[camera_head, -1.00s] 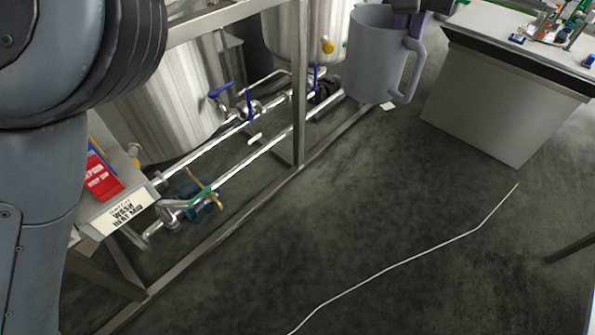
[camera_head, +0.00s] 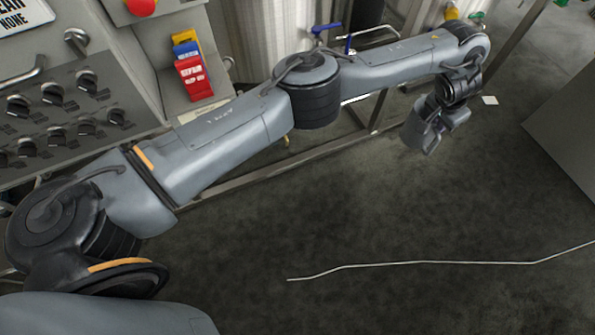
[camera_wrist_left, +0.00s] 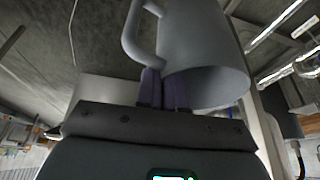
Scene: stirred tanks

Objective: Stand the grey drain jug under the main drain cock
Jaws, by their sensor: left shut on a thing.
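The grey drain jug (camera_wrist_left: 205,45) fills the upper middle of the left wrist view. Its handle (camera_wrist_left: 132,38) runs down between the purple fingers of my left gripper (camera_wrist_left: 163,88), which is shut on it. In the head view my left arm reaches from the lower left to the upper right, and its hand (camera_head: 437,125) hangs over the floor. I cannot clearly tell the jug from the grey hand parts there. Blue valve handles (camera_head: 326,28) and a yellow fitting (camera_head: 452,12) show near the tanks behind the arm. I cannot tell which is the main drain cock. My right gripper is out of view.
A steel frame rail (camera_head: 335,147) runs along the floor in front of the tanks, partly behind my arm. A control panel (camera_head: 65,110) and red tags (camera_head: 193,77) are at the left. A grey cabinet (camera_head: 570,110) stands at the right. The floor (camera_head: 400,215) between is mostly open, with a thin pale line.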

